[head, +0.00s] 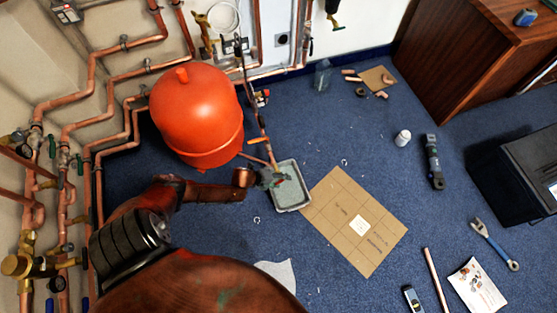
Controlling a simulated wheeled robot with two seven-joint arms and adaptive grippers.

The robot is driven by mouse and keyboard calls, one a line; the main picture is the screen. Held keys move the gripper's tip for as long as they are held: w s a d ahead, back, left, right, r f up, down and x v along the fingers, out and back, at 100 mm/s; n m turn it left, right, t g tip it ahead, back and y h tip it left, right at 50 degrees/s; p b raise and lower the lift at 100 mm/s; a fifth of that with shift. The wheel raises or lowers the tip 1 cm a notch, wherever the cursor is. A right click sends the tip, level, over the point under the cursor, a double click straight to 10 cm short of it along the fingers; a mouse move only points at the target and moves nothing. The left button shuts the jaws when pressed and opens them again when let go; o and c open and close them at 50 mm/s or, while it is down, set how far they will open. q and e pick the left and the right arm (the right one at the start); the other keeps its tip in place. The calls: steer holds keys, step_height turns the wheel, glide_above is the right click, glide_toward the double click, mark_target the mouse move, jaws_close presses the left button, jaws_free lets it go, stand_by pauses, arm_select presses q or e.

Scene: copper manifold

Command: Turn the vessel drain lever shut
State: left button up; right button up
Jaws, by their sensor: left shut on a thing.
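The orange-red vessel (197,112) stands in the upper left of the head view, beside the copper pipework. A thin copper pipe (262,128) comes down to its right and ends over a grey tray (293,199) on the carpet. My left gripper (272,179) is at the lower end of this pipe, above the tray's left side. It is shut on the small vessel drain lever, of which only a reddish bit (281,180) shows. The jaws hide most of the lever and its valve, so its angle cannot be told. My right gripper is not in view.
Copper pipes (97,75) with valves line the left wall. A cardboard sheet (355,222) lies right of the tray.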

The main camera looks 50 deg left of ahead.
arm_select(q)
steer(key=shift+w+a+r+g+y+p, duration=0.15)
steer(key=shift+g+y+p, duration=0.15)
steer(key=shift+g, duration=0.9)
steer(key=shift+g+y, duration=0.3)
steer(key=g+b, duration=0.1)
steer(key=g+y+b, duration=0.1)
steer(key=b, duration=0.1)
steer(key=shift+f+g, duration=0.3)
steer(key=shift+f, duration=0.05)
steer(key=b, duration=0.2)
steer(key=g+b, duration=0.1)
steer(key=shift+d+f+g+y+b, duration=0.1)
steer(key=shift+d+g+y+b, duration=0.1)
steer(key=shift+g+y+b, duration=0.15)
steer(key=shift+s+g+b, duration=0.2)
steer(key=shift+g+b, duration=0.05)
steer(key=shift+b, duration=0.5)
steer(key=shift+o, duration=0.2)
steer(key=shift+s+g+y+b, duration=0.1)
steer(key=shift+g+y+b, duration=0.2)
steer(key=shift+b, duration=0.25)
steer(key=shift+r, duration=0.2)
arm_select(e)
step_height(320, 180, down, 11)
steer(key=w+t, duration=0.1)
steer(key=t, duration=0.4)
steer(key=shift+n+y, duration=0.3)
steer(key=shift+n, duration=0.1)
